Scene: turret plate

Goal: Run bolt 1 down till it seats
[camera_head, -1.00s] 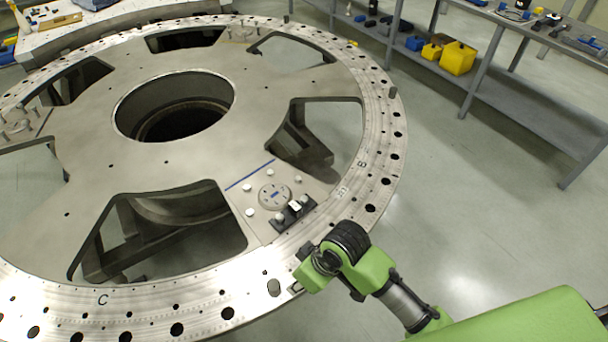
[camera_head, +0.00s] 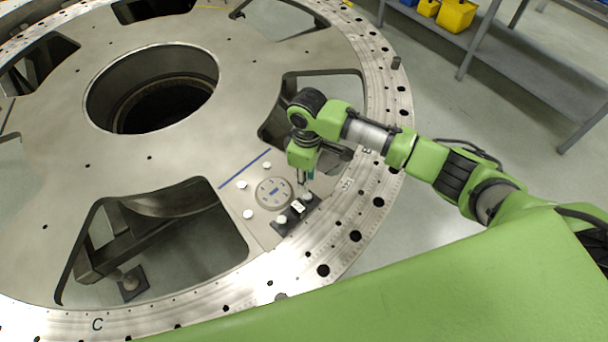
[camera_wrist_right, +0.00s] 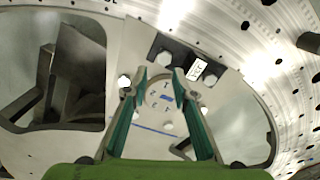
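The bolts show as pale round heads around a grey disc (camera_head: 273,192) on the turret plate (camera_head: 150,165); one bolt (camera_head: 242,184) and another (camera_head: 248,214) stand left of it. My right gripper (camera_head: 306,178) points down over the plate, close to the bolt at the far right of the group (camera_head: 307,197). In the right wrist view the gripper (camera_wrist_right: 161,72) has its green fingers apart, with the disc (camera_wrist_right: 162,98) seen between them and no bolt held. My left gripper is not in view.
A dark block with a white label (camera_head: 298,206) sits beside the disc. Large cut-outs (camera_head: 160,240) and a round central hole (camera_head: 155,95) open through the plate. A grey shelf with yellow bins (camera_head: 456,15) stands at the back right.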

